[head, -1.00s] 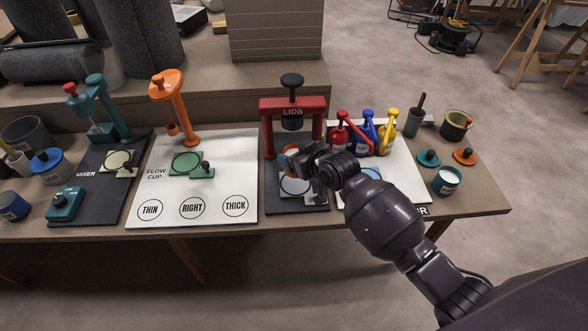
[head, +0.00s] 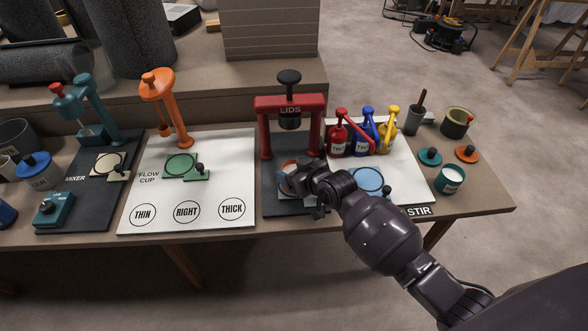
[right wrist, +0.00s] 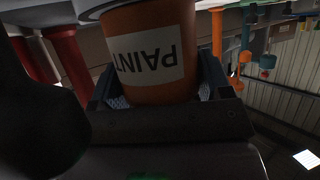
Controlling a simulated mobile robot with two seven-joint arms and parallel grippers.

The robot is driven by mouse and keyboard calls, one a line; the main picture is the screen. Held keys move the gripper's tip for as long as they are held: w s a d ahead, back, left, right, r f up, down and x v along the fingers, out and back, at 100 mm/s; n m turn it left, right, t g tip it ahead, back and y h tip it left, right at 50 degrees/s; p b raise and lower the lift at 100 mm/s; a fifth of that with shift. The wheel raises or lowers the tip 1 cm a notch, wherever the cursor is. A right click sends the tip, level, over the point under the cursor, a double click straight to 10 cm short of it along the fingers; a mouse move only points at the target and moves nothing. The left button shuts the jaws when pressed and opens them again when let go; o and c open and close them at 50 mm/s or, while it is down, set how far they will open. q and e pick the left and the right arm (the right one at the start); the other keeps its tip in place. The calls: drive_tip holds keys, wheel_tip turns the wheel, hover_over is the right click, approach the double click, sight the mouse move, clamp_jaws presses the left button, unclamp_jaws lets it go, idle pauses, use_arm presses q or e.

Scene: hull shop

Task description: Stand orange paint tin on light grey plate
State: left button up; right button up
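The orange paint tin (head: 286,180) is between the fingers of my right gripper (head: 292,182), over the dark mat under the red LIDS press. In the right wrist view the tin (right wrist: 155,50) fills the space between the two fingers, with its PAINT label upside down in that picture. The light grey plate (head: 309,201) on this mat is mostly hidden behind the tin and gripper. I cannot tell whether the tin touches it. My left gripper is not in view.
The red LIDS press (head: 290,103) stands just behind the tin. Red, blue and yellow bottles (head: 365,135) stand to the right, behind the blue disc (head: 369,180). The white FLOW CUP board (head: 150,190) lies to the left. A teal tin (head: 450,180) stands at the right.

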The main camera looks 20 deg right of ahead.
drive_tip(key=o, duration=0.4)
drive_tip(key=shift+r, duration=0.2)
drive_tip(key=p+v, duration=0.2)
drive_tip(key=v, duration=0.4)
drive_tip(key=shift+s+d+r, duration=0.1)
drive_tip(key=shift+s+r, duration=0.1)
drive_tip(key=shift+r, duration=0.15)
use_arm(q)
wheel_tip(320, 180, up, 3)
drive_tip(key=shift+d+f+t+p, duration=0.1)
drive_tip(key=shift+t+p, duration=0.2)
drive_tip(key=shift+p, duration=0.4)
use_arm(e)
drive_tip(key=v, duration=0.5)
drive_tip(key=shift+s+f, duration=0.15)
drive_tip(key=shift+s, duration=0.1)
drive_tip(key=s+d+f+h, duration=0.1)
drive_tip(key=s+f, duration=0.1)
drive_tip(key=s, duration=0.7)
drive_tip(key=s+d+f+m+g+h, duration=0.1)
drive_tip(key=s+f, duration=0.1)
drive_tip(key=s, duration=0.7)
drive_tip(key=s+d+f+m+h, duration=0.1)
drive_tip(key=s+f+h, duration=0.1)
drive_tip(key=s, duration=0.7)
drive_tip(key=shift+s+d+f+g, duration=0.3)
drive_tip(key=shift+s+f+g, duration=0.05)
drive_tip(key=shift+f+g, duration=0.1)
